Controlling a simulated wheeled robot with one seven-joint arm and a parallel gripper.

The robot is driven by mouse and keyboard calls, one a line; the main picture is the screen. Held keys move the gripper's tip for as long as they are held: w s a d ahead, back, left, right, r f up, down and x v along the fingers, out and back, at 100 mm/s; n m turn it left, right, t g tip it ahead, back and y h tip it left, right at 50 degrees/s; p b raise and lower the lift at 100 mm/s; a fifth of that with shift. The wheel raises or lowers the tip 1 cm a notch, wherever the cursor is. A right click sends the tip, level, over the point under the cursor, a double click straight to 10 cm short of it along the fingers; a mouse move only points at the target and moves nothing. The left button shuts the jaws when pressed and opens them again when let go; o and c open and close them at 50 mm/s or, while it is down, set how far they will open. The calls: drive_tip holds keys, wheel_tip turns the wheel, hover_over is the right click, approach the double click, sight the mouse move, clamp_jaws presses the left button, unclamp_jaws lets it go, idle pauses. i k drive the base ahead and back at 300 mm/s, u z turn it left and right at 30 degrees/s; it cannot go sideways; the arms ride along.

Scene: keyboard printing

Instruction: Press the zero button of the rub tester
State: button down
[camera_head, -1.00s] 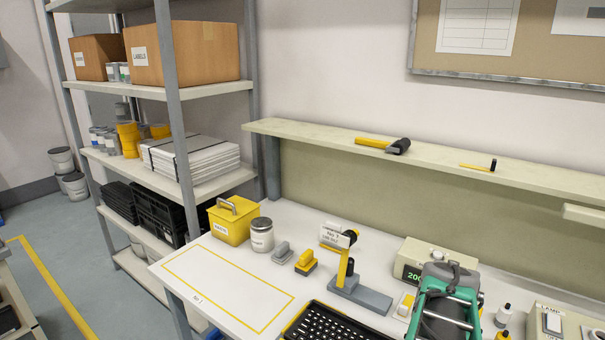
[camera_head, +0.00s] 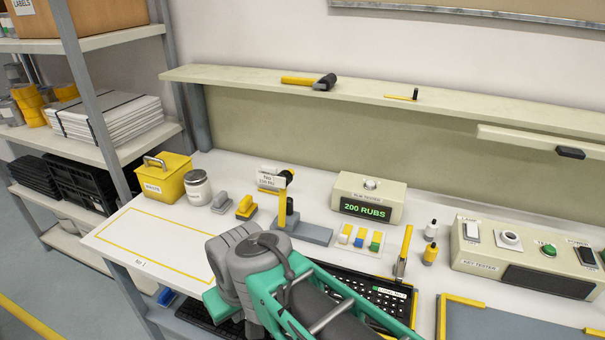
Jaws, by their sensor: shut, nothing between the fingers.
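The rub tester (camera_head: 342,189) is a beige box at the back of the white bench, right of centre, below the wall shelf. Its dark front display (camera_head: 366,210) reads "200 RUBS" in green. A pale round button (camera_head: 370,184) stands on its top face; no "zero" marking is readable on it. Nothing touches the tester. My grey and green arm fills the bottom centre, in front of and left of the tester. My gripper's fingers do not show.
A card with colored blocks (camera_head: 359,239) lies before the tester. A grey stand with a yellow post (camera_head: 303,232) is to its left. A black keyboard (camera_head: 384,295) lies partly behind my arm. Two small bottles (camera_head: 430,241) and the key tester box (camera_head: 527,257) are right.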

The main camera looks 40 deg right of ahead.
sight(369, 184)
drive_tip(key=z, duration=1.5)
